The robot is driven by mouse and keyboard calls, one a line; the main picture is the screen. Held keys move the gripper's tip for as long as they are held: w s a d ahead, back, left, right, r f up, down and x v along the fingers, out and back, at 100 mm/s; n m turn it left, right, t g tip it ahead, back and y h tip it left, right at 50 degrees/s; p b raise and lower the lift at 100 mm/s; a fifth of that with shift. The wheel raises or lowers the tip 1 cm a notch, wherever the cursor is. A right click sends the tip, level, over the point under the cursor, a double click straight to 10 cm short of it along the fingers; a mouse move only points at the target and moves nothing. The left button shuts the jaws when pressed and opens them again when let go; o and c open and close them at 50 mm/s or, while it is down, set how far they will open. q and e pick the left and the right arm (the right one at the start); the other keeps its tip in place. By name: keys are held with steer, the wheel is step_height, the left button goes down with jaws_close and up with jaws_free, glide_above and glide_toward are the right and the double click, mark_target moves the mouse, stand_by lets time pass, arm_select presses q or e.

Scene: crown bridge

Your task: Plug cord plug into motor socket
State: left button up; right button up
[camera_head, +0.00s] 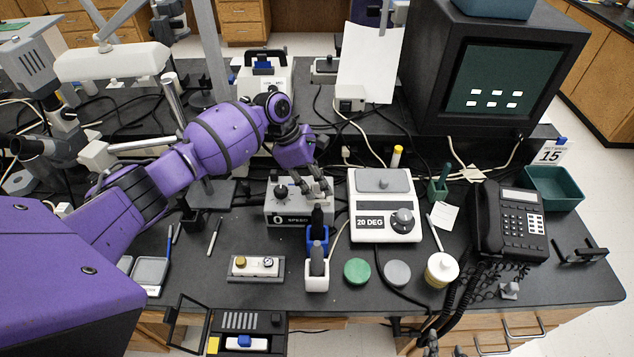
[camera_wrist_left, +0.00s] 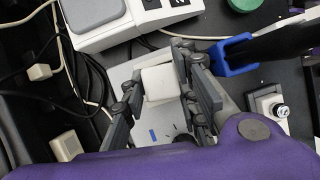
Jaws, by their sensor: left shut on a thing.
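My left gripper (camera_head: 318,192) reaches in from the left over the grey control box (camera_head: 285,215) marked "SPEED". In the left wrist view my left gripper (camera_wrist_left: 158,95) is shut on a small white block (camera_wrist_left: 160,84), which looks like the cord plug. The block sits between the two dark fingers, above or against the pale box top behind it; I cannot tell whether it touches. No socket opening can be made out clearly.
A blue holder (camera_head: 317,236) and a white holder (camera_head: 317,274) stand close in front of the fingers. A white stirrer plate (camera_head: 383,228) is just right. Loose pale cords and a cream connector (camera_wrist_left: 40,72) lie nearby. A black telephone (camera_head: 510,222) stands further right.

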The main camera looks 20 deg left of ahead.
arm_select(q)
steer(key=shift+s+f, duration=0.25)
steer(key=shift+f, duration=0.35)
steer(key=shift+s+f, duration=0.25)
steer(key=shift+f, duration=0.35)
arm_select(e)
steer(key=shift+s+f, duration=0.25)
steer(key=shift+f, duration=0.1)
arm_select(q)
steer(key=shift+r, duration=0.15)
arm_select(e)
steer(key=shift+w+r, duration=0.15)
arm_select(q)
steer(key=shift+w+r, duration=0.1)
steer(key=shift+r, duration=0.15)
arm_select(e)
steer(key=shift+w+r, duration=0.4)
arm_select(q)
steer(key=shift+r+p, duration=0.1)
steer(key=shift+p, duration=0.2)
arm_select(e)
steer(key=shift+w+r, duration=0.1)
steer(key=shift+w, duration=0.05)
arm_select(q)
steer(key=shift+r, duration=0.1)
steer(key=shift+w+r, duration=0.2)
steer(key=shift+r, duration=0.15)
arm_select(e)
steer(key=shift+w+r, duration=0.2)
steer(key=shift+w, duration=0.05)
